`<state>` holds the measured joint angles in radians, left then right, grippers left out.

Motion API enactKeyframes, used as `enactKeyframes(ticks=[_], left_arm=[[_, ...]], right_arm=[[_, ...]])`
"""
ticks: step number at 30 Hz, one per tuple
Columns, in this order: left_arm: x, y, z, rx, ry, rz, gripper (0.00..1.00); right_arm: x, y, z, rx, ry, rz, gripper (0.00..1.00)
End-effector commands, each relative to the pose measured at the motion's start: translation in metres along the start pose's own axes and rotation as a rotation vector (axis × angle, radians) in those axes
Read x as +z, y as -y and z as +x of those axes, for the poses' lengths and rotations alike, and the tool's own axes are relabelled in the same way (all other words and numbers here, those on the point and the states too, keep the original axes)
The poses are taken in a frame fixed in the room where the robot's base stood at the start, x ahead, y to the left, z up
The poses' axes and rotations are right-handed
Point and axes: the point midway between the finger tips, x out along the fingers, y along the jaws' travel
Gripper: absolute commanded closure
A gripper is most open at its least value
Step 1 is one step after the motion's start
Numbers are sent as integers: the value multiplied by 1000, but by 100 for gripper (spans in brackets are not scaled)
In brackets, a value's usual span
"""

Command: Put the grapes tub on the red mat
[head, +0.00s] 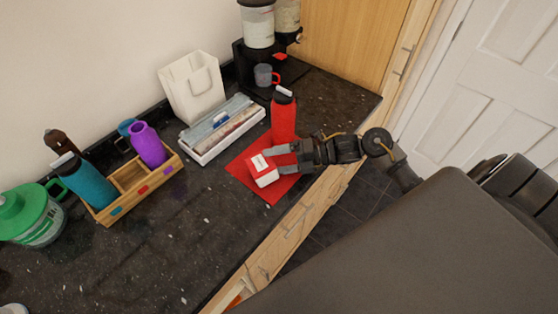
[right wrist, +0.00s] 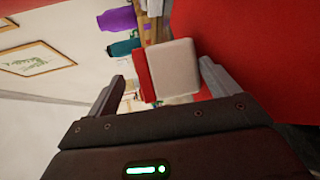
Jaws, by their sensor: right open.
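A small white tub with a red part (head: 263,170), which I take for the grapes tub, sits on the red mat (head: 272,193). Its label is too small to read. My right gripper (head: 277,160) reaches in from the right, low over the mat, with its fingers at the tub. The gripper is open. The mat fills the right of that view (right wrist: 260,60). My left gripper is not in view.
A red bottle (head: 284,118) stands right behind the gripper at the mat's back edge. A white tray (head: 222,128), a white holder (head: 191,87) and a wooden caddy (head: 133,178) with bottles stand to the left. The counter's front left (head: 170,240) is clear.

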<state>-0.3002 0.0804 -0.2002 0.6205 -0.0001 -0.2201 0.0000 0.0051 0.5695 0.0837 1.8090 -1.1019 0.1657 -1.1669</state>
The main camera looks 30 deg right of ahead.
Motion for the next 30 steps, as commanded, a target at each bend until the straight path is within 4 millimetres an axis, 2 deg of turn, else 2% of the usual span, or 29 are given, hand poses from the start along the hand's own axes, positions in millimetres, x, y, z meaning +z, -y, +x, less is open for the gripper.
enactKeyframes(ticks=[1,9,15,17,24,30], left_arm=[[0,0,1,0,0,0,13],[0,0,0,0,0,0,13],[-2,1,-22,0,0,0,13],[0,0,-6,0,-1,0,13],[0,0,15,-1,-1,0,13],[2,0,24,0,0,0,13]], right_arm=[[-2,5,0,-9,-4,7,5],[-3,5,0,-13,-5,10,5],[-1,-13,-4,-12,-4,12,5],[-2,0,-16,-17,-4,8,5],[-1,-2,-71,-13,-4,5,5],[-1,-5,-106,-10,-3,6,5]])
